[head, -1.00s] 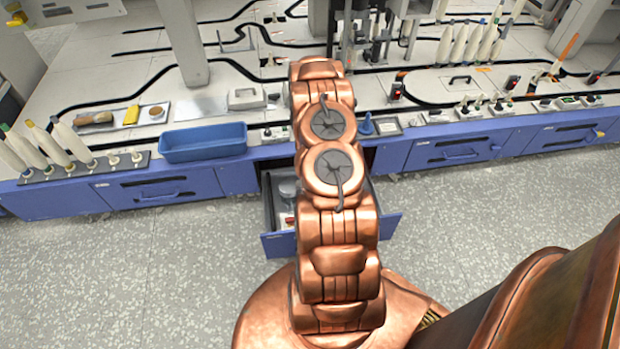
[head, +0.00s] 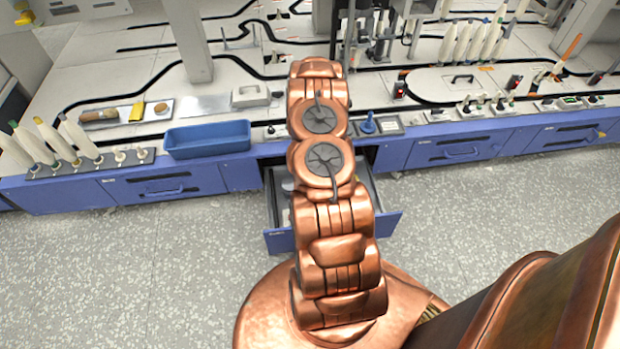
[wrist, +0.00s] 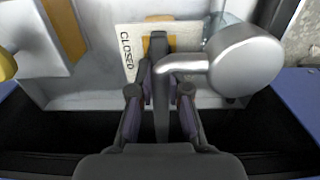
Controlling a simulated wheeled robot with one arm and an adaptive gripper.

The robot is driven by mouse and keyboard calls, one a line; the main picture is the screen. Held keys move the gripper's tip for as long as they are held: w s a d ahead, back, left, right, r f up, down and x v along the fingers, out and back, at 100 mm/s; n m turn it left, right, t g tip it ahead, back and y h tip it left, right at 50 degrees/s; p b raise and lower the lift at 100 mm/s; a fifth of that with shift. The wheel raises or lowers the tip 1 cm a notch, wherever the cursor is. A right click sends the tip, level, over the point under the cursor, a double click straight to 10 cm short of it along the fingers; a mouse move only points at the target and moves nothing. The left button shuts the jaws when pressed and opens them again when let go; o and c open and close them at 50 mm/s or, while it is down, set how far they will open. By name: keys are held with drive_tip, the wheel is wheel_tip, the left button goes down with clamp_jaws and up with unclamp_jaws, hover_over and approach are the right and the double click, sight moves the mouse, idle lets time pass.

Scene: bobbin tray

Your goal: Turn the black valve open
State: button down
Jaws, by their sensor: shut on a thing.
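In the wrist view, the black valve's dark lever (wrist: 158,52) stands lengthwise in the picture, in front of a pale plate marked CLOSED (wrist: 128,48). My gripper (wrist: 163,96) has one finger on each side of this lever and is shut on it. A silver bent pipe with a round metal end (wrist: 245,60) lies just right of the lever and overlaps it. The valve sits inside an open drawer. In the head view my copper arm hides the gripper and the valve; only parts of the blue-fronted drawer (head: 281,240) show.
An orange-yellow block (wrist: 65,28) lies at the upper left of the wrist view. In the head view, a blue tray (head: 207,139) and a white-bobbin rack (head: 85,163) stand on the bench edge. The floor in front is clear.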

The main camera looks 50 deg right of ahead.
drive_tip(key=c, duration=1.1)
unclamp_jaws()
wheel_tip(320, 180, up, 12)
idle(0.6)
